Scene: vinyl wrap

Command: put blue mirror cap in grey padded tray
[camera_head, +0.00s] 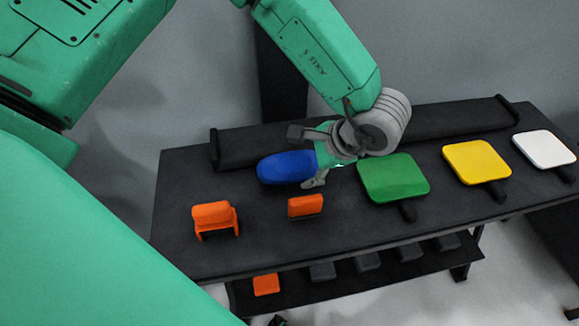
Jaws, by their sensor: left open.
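The blue mirror cap (285,168) is a rounded oblong lying at the left middle of the dark table. My left gripper (310,157) is open at the cap's right end. One finger shows behind the cap and one in front of it; I cannot tell whether they touch it. A long dark grey trough with raised ends (455,122) runs along the table's back edge and looks like the grey padded tray. My left wrist and arm hide part of its middle. My right gripper is not in view.
Green (394,178), yellow (477,162) and white (544,148) paddles lie to the right on the table (185,240). An orange bracket (213,215) and an orange block (305,206) stand in front of the cap. A lower shelf (340,290) holds several small blocks.

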